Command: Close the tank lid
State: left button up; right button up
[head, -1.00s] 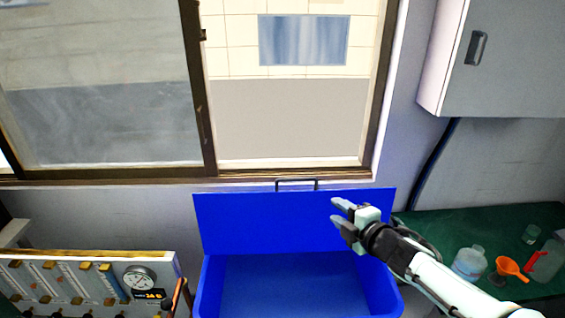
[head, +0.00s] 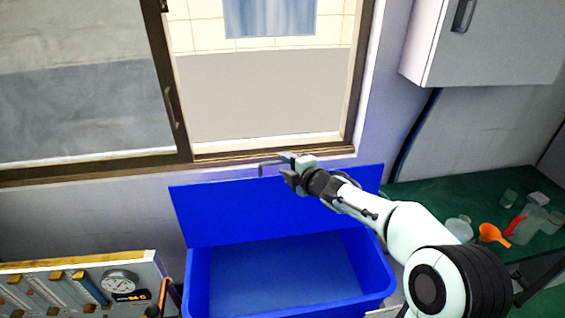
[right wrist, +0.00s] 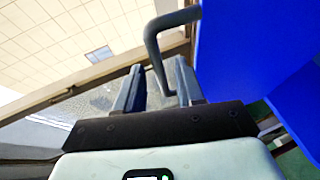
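The blue tank (head: 290,280) stands open below the window. Its flat blue lid (head: 225,215) is raised upright at the back against the wall side. A grey bar handle on the lid's top edge shows at the left of my gripper (head: 263,169) and also in the right wrist view (right wrist: 153,45). My right gripper (head: 283,168) is at the lid's top edge, at the handle. In the right wrist view its two fingers (right wrist: 158,85) are apart, with part of the handle reaching between them. Part of the handle is hidden by the gripper in the head view. My left gripper is out of view.
A panel with a round gauge (head: 118,281) stands left of the tank. A green table (head: 430,195) on the right holds an orange funnel (head: 490,233) and clear containers. A wall cabinet (head: 485,45) hangs at upper right. The window frame (head: 270,151) runs behind the lid.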

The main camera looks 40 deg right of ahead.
jog(key=shift+x, duration=1.15)
grip_shut()
